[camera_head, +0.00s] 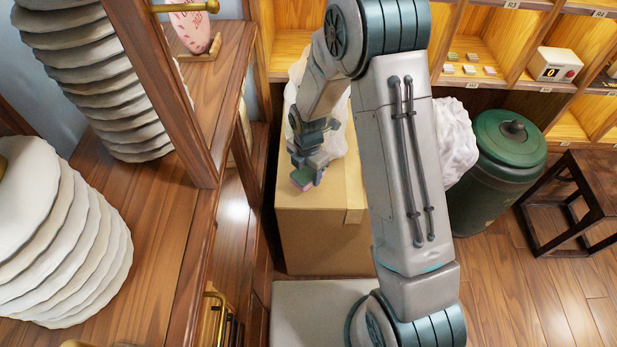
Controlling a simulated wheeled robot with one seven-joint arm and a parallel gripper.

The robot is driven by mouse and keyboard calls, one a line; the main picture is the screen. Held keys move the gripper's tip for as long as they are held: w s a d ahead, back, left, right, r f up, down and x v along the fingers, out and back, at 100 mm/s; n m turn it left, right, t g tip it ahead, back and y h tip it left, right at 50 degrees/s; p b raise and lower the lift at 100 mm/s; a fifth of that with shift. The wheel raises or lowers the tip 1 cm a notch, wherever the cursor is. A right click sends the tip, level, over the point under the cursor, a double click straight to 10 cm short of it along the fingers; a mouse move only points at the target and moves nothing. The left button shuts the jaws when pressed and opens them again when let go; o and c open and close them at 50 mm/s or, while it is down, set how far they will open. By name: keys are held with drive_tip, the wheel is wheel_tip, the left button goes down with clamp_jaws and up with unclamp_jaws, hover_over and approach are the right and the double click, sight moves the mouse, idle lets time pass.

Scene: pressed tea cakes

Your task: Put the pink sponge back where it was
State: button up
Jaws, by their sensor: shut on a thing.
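My gripper (312,165) reaches down over the top of a cardboard box (322,243), left of the middle of the head view. It is shut on the pink sponge (307,187), a small block that shows a green face and a pink edge. The sponge is at or just above the box top; I cannot tell whether it touches. The fingers hide part of it.
Crumpled white wrapping (457,140) shows behind my arm. A green lidded canister (507,150) and a dark wooden stool (570,205) stand right. Wooden shelves (485,45) hold small coloured blocks. Stacked tea cakes (60,240) fill the left shelf.

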sight(308, 179)
drive_tip(key=shift+f, duration=1.95)
drive_tip(key=shift+f, duration=0.1)
drive_tip(key=o, duration=0.9)
wheel_tip(308, 179, up, 12)
drive_tip(key=shift+r, duration=0.25)
